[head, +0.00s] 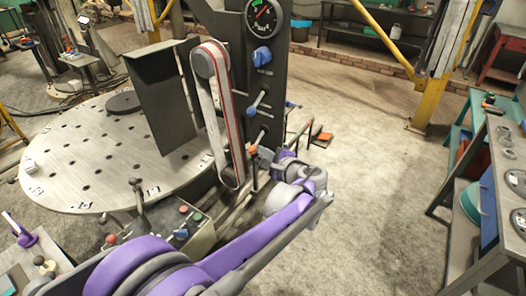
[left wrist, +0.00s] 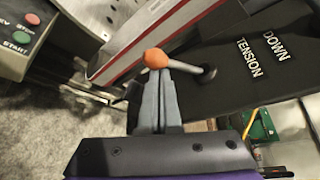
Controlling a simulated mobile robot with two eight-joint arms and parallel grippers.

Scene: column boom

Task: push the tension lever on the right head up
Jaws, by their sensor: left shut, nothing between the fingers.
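The tension lever has an orange ball knob (left wrist: 155,58) and a metal shaft running to a pivot on a dark panel (left wrist: 250,60) lettered "DOWN" and "TENSION". The knob also shows in the head view (head: 253,149), low on the right head's dark column (head: 262,90), beside the red and white belt (head: 215,110). My left gripper (left wrist: 158,80) is shut and empty, its fingertips right at the knob; I cannot tell whether they touch. In the head view, my left gripper (head: 266,156) is partly hidden by its own wrist. My right gripper is not in view.
Above the lever are a blue-ended handle (head: 258,100), a blue knob (head: 262,56) and a gauge (head: 263,16). A button box (head: 190,228) stands below left, near a round perforated table (head: 80,150). A bench (head: 500,150) stands right.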

